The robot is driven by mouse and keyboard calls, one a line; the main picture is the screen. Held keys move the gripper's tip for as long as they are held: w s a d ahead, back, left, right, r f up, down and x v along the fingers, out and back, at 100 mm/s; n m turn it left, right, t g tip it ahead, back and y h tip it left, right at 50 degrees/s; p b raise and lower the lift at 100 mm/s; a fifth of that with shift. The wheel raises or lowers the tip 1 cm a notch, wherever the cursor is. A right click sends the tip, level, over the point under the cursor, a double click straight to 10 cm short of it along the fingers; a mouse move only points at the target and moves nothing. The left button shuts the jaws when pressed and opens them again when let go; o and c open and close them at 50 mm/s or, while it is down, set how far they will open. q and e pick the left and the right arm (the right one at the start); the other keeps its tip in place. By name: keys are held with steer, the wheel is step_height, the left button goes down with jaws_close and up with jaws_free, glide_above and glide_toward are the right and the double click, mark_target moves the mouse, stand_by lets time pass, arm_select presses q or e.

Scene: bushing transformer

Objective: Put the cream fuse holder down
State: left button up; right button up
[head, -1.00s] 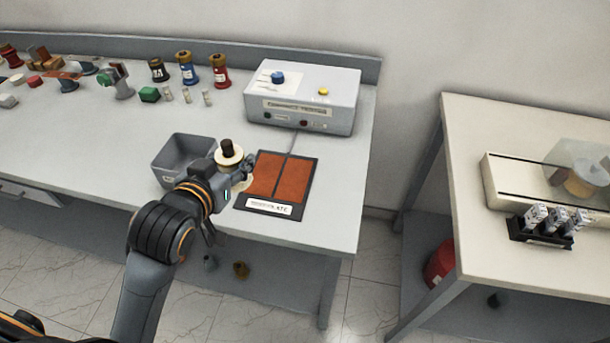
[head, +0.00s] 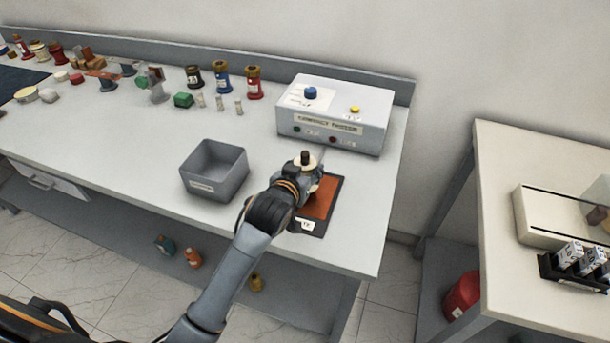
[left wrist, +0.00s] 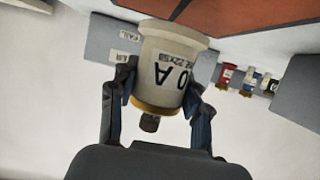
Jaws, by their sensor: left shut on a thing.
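The cream fuse holder (head: 313,163) is a pale cylinder with a dark knob on top. My left gripper (head: 306,176) is shut on it over the red-brown pad (head: 323,197). In the left wrist view the holder (left wrist: 172,52) sits between the two fingers of the gripper (left wrist: 157,85), with black print on its side and a tan band near the knob end. That picture is upside down, and the holder's wide end is close to the pad (left wrist: 235,16). I cannot tell whether it touches. The arm hides much of the pad. My right gripper is not in view.
A grey open bin (head: 216,188) stands left of the pad. A grey tester box (head: 335,125) stands behind it. Several coloured holders line the back of the bench (head: 110,130). A second table (head: 500,170) is at the right.

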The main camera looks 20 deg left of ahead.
arm_select(q)
steer(key=shift+s+f, duration=0.1)
steer(key=shift+f, duration=1.15)
steer(key=o, duration=1.3)
steer(key=shift+f, duration=0.15)
steer(key=shift+o, duration=0.2)
steer(key=shift+s, duration=0.15)
steer(key=v, duration=1.1)
steer(key=shift+s+r+b, duration=0.3)
steer(key=shift+r+b, duration=0.1)
